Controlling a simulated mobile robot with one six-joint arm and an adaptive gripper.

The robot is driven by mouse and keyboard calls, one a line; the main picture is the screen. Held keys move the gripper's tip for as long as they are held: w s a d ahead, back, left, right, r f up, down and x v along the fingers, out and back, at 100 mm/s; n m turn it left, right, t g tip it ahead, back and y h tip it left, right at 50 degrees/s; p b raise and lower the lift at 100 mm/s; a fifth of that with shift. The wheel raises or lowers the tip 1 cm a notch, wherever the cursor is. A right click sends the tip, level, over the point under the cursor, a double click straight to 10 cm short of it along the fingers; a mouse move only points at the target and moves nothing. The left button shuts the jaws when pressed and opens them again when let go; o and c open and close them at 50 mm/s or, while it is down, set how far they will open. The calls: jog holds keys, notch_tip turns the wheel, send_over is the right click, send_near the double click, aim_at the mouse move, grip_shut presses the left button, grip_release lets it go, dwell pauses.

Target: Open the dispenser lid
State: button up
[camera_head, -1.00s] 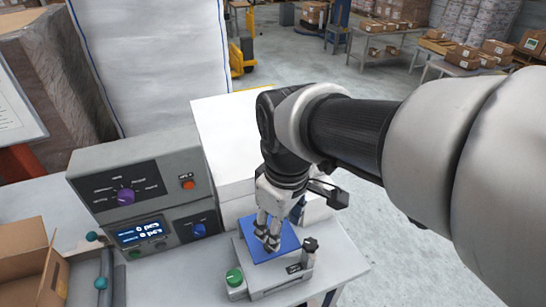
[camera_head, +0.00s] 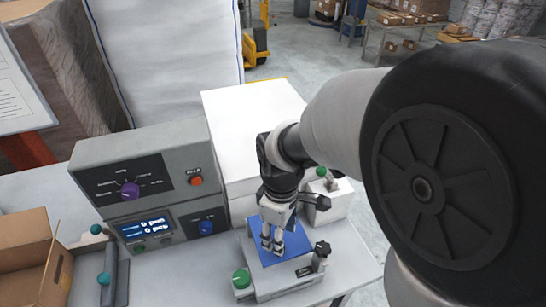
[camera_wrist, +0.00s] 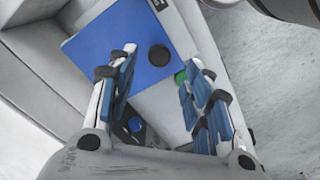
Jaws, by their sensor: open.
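A grey device (camera_head: 290,286) stands near the table's front edge. On it lies a flat blue square plate (camera_head: 294,241), which looks like the lid and is lying down. In the wrist view the blue plate (camera_wrist: 105,45) bears a round black knob (camera_wrist: 158,55). My gripper (camera_head: 272,247) points down over the plate, its fingers hiding the knob in the head view. In the wrist view my gripper (camera_wrist: 162,60) is open, its blue-padded fingers apart on either side of the knob. I cannot tell whether they touch it.
A green knob (camera_head: 241,279) and a black knob (camera_head: 322,249) flank the plate. A grey control panel (camera_head: 185,160) stands left, a tall white box (camera_head: 245,110) behind. A small white box with a green knob (camera_head: 321,172) stands behind right. A cardboard box (camera_head: 30,255) lies far left.

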notch_tip(320, 180, down, 6)
jog(key=shift+r+b, duration=0.2)
jog(key=shift+b, duration=0.45)
jog(key=shift+c, duration=0.3)
grip_shut()
